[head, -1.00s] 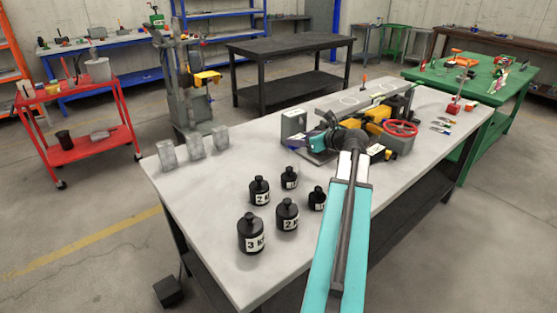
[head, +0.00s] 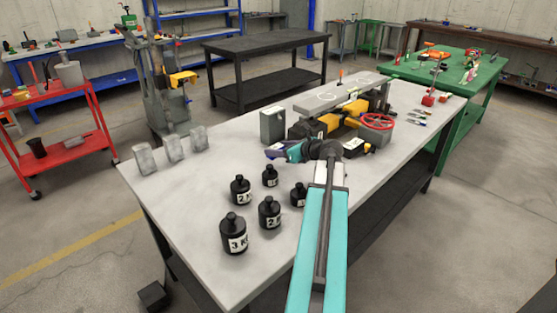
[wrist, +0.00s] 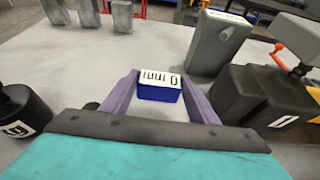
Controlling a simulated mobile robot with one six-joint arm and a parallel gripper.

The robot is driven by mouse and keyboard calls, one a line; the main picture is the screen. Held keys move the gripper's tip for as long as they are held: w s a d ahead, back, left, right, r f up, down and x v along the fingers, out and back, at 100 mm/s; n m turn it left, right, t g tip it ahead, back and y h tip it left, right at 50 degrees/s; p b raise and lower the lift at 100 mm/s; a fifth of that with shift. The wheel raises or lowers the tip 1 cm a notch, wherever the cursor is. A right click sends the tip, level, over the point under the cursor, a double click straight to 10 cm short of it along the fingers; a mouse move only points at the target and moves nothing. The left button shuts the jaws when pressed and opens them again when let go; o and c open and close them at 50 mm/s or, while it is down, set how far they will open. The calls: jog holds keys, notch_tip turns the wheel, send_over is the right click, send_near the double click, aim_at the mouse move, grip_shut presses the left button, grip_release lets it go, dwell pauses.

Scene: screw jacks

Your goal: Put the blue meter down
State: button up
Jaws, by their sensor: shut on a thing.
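The blue meter (wrist: 160,89) has a white top label reading "0 mm", upside down in the wrist view. My gripper (wrist: 161,92) is shut on it, with one purple finger on each side. In the head view my gripper (head: 274,152) is over the white table, left of the screw jack rig with its yellow parts and red handwheel (head: 377,121). There the meter is too small and covered to make out clearly. I cannot tell whether its underside touches the tabletop.
A grey box (head: 272,126) stands just behind my gripper. Several black weights (head: 233,234) stand at the front left, and 3 grey blocks (head: 174,149) at the left edge. The white tabletop (head: 215,170) is clear between blocks, weights and gripper.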

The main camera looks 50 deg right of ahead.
jog(key=shift+f, duration=0.35)
jog(key=shift+f, duration=0.1)
jog(key=shift+f, duration=1.75)
jog(key=shift+f, duration=0.1)
jog(key=o, duration=1)
jog(key=v, duration=1.2)
